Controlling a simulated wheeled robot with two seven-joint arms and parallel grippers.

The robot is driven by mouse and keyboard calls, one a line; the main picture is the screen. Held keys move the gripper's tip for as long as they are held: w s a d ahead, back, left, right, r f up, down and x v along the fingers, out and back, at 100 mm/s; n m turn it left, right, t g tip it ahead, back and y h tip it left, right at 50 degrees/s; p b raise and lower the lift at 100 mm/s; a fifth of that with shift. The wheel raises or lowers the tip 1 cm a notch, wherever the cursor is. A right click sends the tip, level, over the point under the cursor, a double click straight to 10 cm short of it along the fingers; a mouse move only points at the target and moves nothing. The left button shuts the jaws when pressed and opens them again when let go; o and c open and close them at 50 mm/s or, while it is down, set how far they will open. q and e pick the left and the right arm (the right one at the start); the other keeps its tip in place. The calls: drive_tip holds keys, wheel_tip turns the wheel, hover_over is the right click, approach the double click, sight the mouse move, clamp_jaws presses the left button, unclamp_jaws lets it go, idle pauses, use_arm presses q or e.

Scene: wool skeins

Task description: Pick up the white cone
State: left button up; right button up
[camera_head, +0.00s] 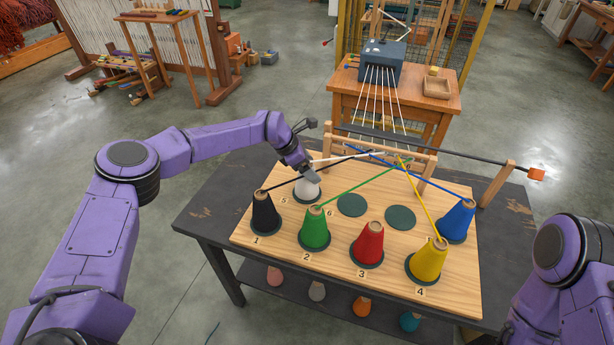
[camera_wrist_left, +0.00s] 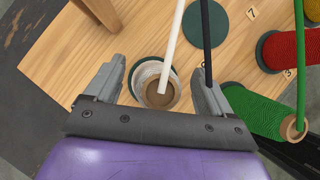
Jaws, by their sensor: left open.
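The white cone (camera_head: 307,191) stands upright on its dark pad marked 5, at the back left of the wooden board. My left gripper (camera_head: 310,176) is above it and hides its top. In the left wrist view my left gripper (camera_wrist_left: 160,66) is open, with one finger on each side of the white cone (camera_wrist_left: 147,74). The brown core end of the cone faces the camera, and a white yarn runs up from it. I cannot tell whether the fingers touch it. My right gripper is out of view.
Black (camera_head: 264,215), green (camera_head: 314,232), red (camera_head: 368,245), yellow (camera_head: 428,262) and blue (camera_head: 457,220) cones stand nearby, with yarns stretched to a wooden frame. Two dark pads (camera_head: 352,205) (camera_head: 400,217) are empty. In the left wrist view a black yarn (camera_wrist_left: 206,40) passes close by the right finger.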

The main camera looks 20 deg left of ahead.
use_arm(q)
drive_tip(key=shift+w+d+f, duration=0.1)
drive_tip(key=shift+d+f, duration=0.1)
drive_tip(key=shift+f, duration=0.1)
drive_tip(key=shift+r, duration=0.1)
clamp_jaws()
